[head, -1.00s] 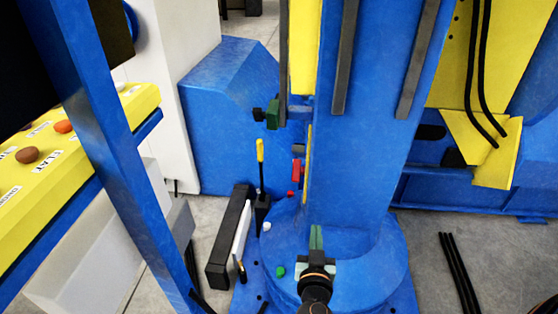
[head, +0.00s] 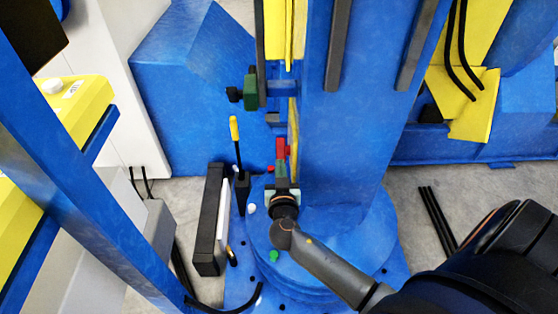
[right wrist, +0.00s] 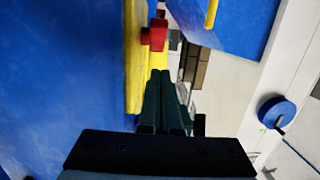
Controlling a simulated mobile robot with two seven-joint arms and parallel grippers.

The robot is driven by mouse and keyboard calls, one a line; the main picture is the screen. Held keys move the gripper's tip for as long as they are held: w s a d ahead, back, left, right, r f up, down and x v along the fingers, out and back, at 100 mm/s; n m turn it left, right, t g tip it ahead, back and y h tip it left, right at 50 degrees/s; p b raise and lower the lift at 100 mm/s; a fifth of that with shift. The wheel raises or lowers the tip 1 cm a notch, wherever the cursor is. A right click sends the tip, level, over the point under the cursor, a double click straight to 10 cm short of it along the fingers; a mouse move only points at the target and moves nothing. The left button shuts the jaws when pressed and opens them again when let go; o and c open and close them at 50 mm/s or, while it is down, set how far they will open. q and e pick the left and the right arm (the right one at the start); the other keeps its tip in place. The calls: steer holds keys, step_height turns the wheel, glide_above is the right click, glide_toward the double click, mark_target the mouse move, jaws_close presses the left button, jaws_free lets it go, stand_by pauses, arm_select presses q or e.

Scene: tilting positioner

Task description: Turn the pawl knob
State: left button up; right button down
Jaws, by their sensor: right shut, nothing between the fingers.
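A small red knob (head: 281,148) sticks out beside a yellow strip (head: 293,130) on the left side of the blue column; no label marks it as the pawl knob. In the right wrist view the red knob (right wrist: 155,36) lies just beyond the fingertips. My right gripper (head: 282,168) is shut and empty, right below the red knob in the head view. Its two dark green fingers (right wrist: 163,78) lie together and point at the knob, seemingly a small gap away; contact cannot be told. My left gripper is not in view.
A green block with a black knob (head: 250,92) sits higher on the column (head: 345,140). A yellow-handled lever (head: 236,130) stands at left beside a long black bar (head: 210,220). The round blue base (head: 345,240) lies below. Black cables (head: 436,220) lie on the floor at right.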

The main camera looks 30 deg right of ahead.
mark_target(278, 154)
steer(key=w+f, duration=0.1)
steer(key=w+d+f, duration=0.1)
steer(key=w+d+b, duration=0.1)
steer(key=w, duration=0.1)
steer(key=shift+d+f, duration=0.25)
steer(key=shift+f, duration=0.15)
steer(key=shift+w+d+f, duration=0.2)
steer(key=shift+w+f, duration=0.1)
steer(key=shift+f, duration=0.1)
steer(key=shift+f, duration=0.1)
